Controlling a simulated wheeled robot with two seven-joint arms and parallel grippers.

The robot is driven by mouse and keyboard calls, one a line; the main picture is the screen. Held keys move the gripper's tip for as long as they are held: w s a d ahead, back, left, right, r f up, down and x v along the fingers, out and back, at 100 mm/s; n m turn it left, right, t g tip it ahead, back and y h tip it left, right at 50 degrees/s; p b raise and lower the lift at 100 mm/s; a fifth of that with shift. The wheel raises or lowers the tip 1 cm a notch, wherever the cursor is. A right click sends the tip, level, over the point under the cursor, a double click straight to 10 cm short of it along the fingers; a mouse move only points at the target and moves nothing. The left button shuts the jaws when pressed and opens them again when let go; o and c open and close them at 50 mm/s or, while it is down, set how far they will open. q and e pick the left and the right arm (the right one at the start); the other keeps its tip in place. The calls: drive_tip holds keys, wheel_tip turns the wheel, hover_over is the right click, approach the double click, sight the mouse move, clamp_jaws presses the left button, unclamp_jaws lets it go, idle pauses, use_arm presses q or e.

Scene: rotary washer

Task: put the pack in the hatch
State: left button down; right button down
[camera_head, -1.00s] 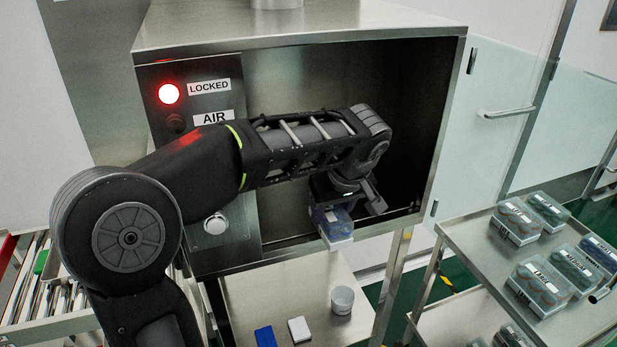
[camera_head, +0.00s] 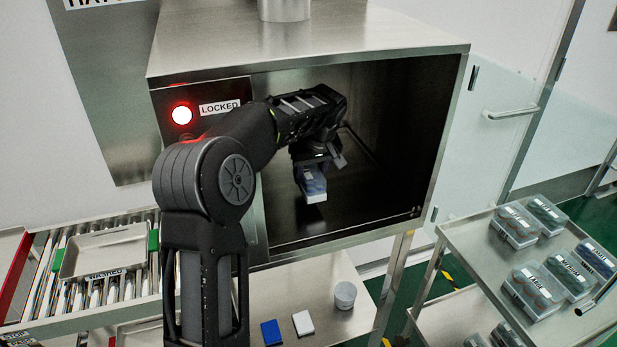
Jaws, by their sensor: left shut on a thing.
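The pack (camera_head: 312,184) is a small clear box with a blue part and a white end. My left gripper (camera_head: 308,166) is shut on it and holds it inside the opening of the hatch (camera_head: 385,110), a steel box with its front open. The pack hangs above the hatch floor, left of the middle of the opening. My left arm covers part of the hatch's left panel.
A red lamp (camera_head: 181,115) glows beside a "LOCKED" label. A trolley (camera_head: 480,255) with several clear packs stands at the right. A roller rack with a grey tray (camera_head: 104,251) is at the left. A cup (camera_head: 345,295) stands on the shelf below.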

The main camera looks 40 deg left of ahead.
use_arm(q)
drive_tip(key=shift+w+a+r, duration=0.1)
drive_tip(key=shift+w+a, duration=0.05)
drive_tip(key=shift+a, duration=0.15)
wheel_tip(320, 180, down, 3)
drive_tip(key=shift+f+p, duration=0.2)
drive_tip(key=shift+p, duration=0.5)
drive_tip(key=shift+f, duration=0.15)
drive_tip(key=c, duration=0.7)
unclamp_jaws()
drive_tip(key=shift+f, duration=0.1)
drive_tip(key=shift+c, duration=0.2)
